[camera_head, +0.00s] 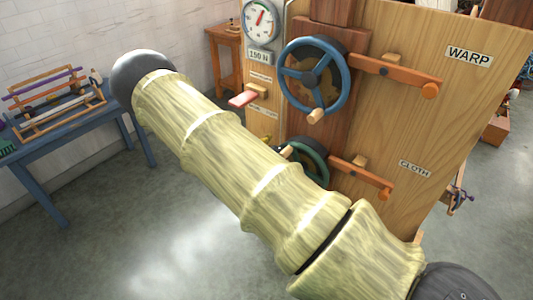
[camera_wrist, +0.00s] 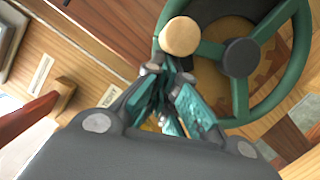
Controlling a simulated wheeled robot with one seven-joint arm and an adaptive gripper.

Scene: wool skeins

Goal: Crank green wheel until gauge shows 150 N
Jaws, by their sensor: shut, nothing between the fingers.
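The green wheel (camera_head: 321,163) is on the wooden panel, low and partly hidden behind my arm in the head view. In the wrist view the green wheel (camera_wrist: 291,88) fills the upper right, with a dark hub and a round wooden crank knob (camera_wrist: 180,36) at its left rim. My gripper (camera_wrist: 168,72) is shut and empty, its fingertips just below the knob; contact is unclear. In the head view my arm hides it. The gauge (camera_head: 262,20) is at the panel's upper left, its red needle tilted right of upright. A plate (camera_head: 260,57) below reads 150 N.
A blue wheel (camera_head: 314,76) with its own knob is above the green one. Orange levers (camera_head: 395,75) (camera_head: 365,179) stick out to the right of each wheel. A blue table (camera_head: 55,139) stands at left.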

